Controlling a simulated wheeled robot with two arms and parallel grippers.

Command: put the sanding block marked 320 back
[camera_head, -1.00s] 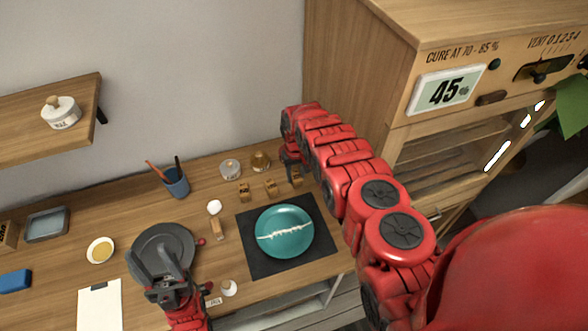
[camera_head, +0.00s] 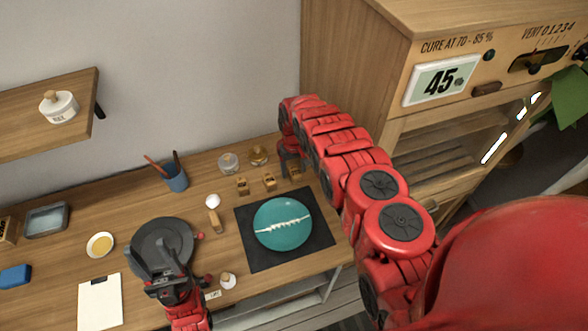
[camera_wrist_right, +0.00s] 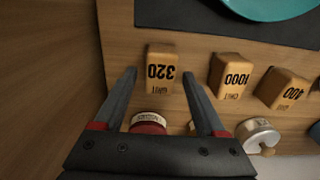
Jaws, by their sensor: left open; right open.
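The sanding block marked 320 (camera_wrist_right: 160,65) is a small tan block standing on the wooden bench. In the right wrist view it sits just ahead of and between the tips of my open right gripper (camera_wrist_right: 159,76), with no clear contact. In the head view my right gripper (camera_head: 290,163) is at the right end of the block row and partly hides that block. My left gripper (camera_head: 174,285) is open and empty over the front of the dark round turntable (camera_head: 163,240). No empty place for the block is clear to me.
Blocks marked 1000 (camera_wrist_right: 232,75) and 400 (camera_wrist_right: 283,89) stand beside it. A teal plate with a white seam (camera_head: 283,223) lies on a black mat (camera_head: 253,257). Jars (camera_head: 229,162) stand behind the blocks. A wooden cabinet (camera_head: 350,60) rises close on the right.

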